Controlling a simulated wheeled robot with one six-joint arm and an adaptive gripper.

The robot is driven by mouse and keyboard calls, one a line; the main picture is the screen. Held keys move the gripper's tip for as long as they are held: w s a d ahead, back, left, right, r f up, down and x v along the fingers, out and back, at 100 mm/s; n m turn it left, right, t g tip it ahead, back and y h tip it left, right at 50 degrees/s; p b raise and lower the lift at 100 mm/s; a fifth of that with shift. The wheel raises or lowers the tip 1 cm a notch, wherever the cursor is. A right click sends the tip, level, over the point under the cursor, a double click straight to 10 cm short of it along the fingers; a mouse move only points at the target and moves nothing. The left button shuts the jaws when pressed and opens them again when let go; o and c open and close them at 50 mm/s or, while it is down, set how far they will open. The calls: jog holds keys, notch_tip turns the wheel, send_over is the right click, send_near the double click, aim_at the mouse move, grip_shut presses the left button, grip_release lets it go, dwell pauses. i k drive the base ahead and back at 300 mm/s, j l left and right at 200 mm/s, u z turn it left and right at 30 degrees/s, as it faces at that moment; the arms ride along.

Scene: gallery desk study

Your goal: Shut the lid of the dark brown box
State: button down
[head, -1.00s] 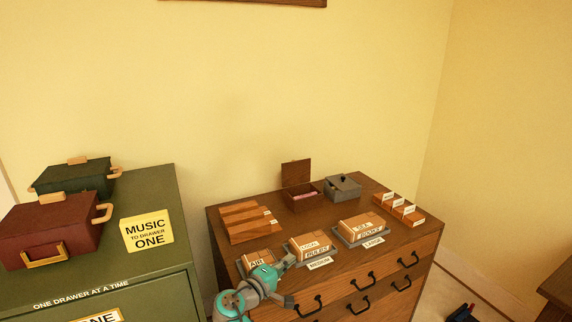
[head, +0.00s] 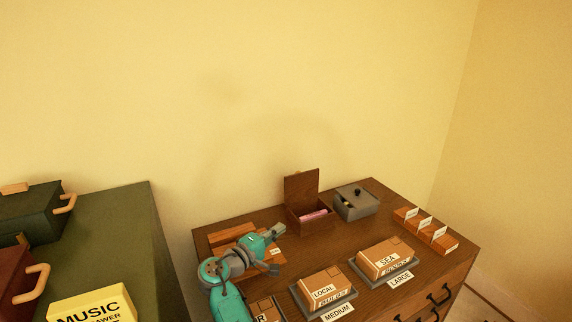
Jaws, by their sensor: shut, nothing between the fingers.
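The dark brown box (head: 297,222) stands near the back of the wooden chest top. Its lid (head: 301,187) is up, standing upright at the rear, and a pink item (head: 313,216) lies inside. My gripper (head: 281,229) is shut and empty. In the picture it is just left of the box, in front of and above the slatted wooden rack. I cannot tell the exact gap between it and the box.
A grey box (head: 356,206) with a dark knob stands close to the right of the brown box. Parcels labelled LOCAL (head: 323,292) and SEA (head: 382,261) sit in front on grey trays. A slatted wooden rack (head: 222,242) lies behind my arm. A card holder (head: 428,233) is at the right.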

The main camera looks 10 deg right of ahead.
aim_at(299, 186)
jog(key=i, duration=1)
